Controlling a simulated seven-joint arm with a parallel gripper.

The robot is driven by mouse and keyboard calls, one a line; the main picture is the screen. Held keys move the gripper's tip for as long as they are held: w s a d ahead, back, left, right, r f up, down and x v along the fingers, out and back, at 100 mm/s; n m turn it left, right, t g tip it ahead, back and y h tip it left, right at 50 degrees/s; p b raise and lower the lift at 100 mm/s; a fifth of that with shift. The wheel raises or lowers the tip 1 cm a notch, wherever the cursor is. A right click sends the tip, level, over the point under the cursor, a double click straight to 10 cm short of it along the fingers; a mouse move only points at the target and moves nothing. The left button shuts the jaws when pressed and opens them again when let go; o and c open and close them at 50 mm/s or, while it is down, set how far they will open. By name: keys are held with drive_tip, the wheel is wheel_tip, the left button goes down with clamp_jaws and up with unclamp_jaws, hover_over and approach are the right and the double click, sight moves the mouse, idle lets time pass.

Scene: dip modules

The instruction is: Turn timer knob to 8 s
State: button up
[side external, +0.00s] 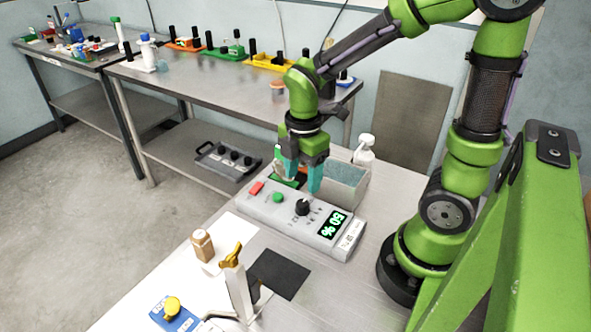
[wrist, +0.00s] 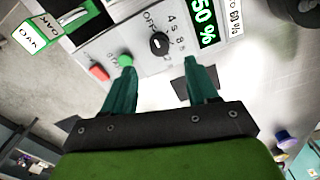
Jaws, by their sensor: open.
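The timer knob (side external: 302,207) is a round black knob on the top of a light grey control box (side external: 285,222). A green display (side external: 332,224) on the box reads 50 %. My gripper (side external: 301,180) is open and empty above the box, near the knob. In the wrist view its two teal fingers (wrist: 157,62) stand apart below the knob and do not touch it.
A red button (side external: 257,188) and a green button (side external: 278,197) sit on the box, left of the knob. A grey bin (side external: 345,185) and a white bottle (side external: 364,152) stand behind. A black mat (side external: 279,274) lies in front.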

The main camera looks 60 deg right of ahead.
sight(302, 203)
wheel_tip(302, 203, down, 7)
drive_tip(key=shift+f, duration=0.2)
drive_tip(key=c, duration=1.1)
